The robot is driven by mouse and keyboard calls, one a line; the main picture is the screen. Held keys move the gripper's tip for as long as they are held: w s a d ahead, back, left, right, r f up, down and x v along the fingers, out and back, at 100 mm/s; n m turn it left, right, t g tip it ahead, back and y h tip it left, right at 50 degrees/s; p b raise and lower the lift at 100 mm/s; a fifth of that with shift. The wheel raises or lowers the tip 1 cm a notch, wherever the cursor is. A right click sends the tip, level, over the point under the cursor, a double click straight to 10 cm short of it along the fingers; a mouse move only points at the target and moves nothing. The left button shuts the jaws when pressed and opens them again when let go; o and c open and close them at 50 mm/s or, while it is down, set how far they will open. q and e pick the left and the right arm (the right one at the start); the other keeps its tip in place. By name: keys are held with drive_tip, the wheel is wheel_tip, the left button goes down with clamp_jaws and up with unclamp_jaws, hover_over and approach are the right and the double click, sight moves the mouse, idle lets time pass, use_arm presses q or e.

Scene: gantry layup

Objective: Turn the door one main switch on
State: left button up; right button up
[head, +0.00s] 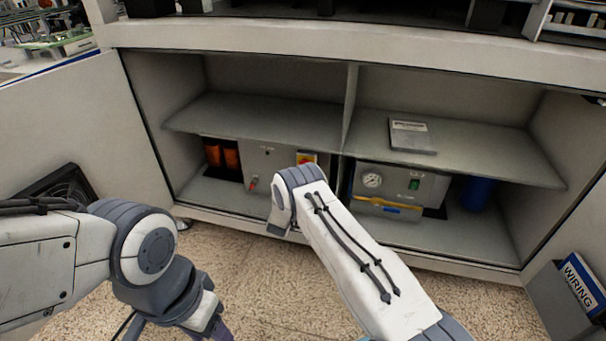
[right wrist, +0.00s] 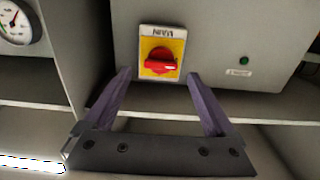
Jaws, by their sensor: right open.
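The main switch is a red rotary knob on a yellow plate (head: 307,157), on the front of a grey box (head: 262,160) in the left cabinet bay. In the right wrist view the red knob (right wrist: 160,62) lies roughly horizontal, with a pale mark near its right end; its MAIN label appears upside down. My right gripper (right wrist: 159,76) is open and empty, its purple fingers either side of the knob in that view; contact cannot be told. My right arm hides this gripper in the head view. My left gripper (head: 221,331) is mostly cut off at the bottom edge.
A shelf (head: 260,118) lies above the box, and a divider (head: 349,110) separates the bays. The right bay holds a gauge (head: 372,180) and a blue cylinder (head: 478,192). A binder (head: 411,135) lies on the right shelf. Open doors stand at both sides.

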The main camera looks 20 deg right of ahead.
drive_tip(key=b+x, duration=0.1)
drive_tip(key=x, duration=0.2)
drive_tip(key=shift+w+d, duration=0.15)
drive_tip(key=shift+w, duration=0.1)
drive_tip(key=c, duration=1.4)
